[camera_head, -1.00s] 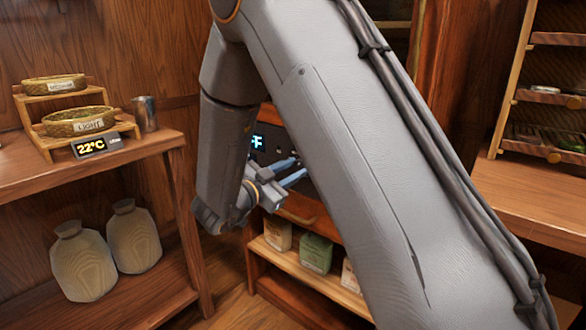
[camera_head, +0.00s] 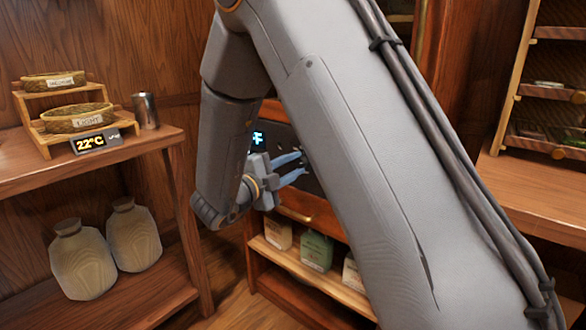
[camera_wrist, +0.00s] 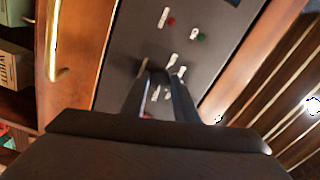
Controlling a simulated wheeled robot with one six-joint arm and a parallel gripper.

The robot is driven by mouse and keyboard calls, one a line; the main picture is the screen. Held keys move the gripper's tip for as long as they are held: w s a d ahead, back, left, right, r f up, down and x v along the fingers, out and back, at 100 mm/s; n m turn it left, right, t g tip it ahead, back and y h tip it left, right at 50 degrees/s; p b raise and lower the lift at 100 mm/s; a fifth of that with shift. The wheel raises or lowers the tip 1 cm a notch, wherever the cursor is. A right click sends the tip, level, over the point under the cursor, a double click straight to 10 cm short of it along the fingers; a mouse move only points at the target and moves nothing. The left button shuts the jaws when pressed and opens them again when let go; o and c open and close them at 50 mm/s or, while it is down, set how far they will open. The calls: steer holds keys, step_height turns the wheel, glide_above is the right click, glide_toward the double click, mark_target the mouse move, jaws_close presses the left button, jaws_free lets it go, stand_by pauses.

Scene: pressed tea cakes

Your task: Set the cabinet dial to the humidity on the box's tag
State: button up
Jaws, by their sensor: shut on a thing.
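The cabinet's dark control panel (camera_head: 277,137) is partly behind my arm in the head view, with a lit blue display (camera_head: 257,140) whose reading is cut off by my arm. The panel (camera_wrist: 125,65) fills the middle of the wrist view and carries small pale marks and red and green spots. My gripper (camera_wrist: 162,78) reaches the panel with its fingers close together, shut on what appears to be the dial. The dial is mostly hidden by the fingers, so its setting cannot be read. In the head view my gripper (camera_head: 301,164) touches or nearly touches the panel. No humidity tag is legible.
Boxes (camera_head: 317,250) stand on the cabinet's lower shelf. A right-hand rack (camera_head: 553,88) holds several items.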

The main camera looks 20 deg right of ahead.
steer(key=shift+m, duration=0.5)
steer(key=o, duration=1.1)
steer(key=shift+c, duration=0.2)
steer(key=shift+s+a, duration=0.1)
steer(key=v, duration=0.7)
steer(key=shift+s+a+p, duration=0.2)
steer(key=shift+p, duration=0.1)
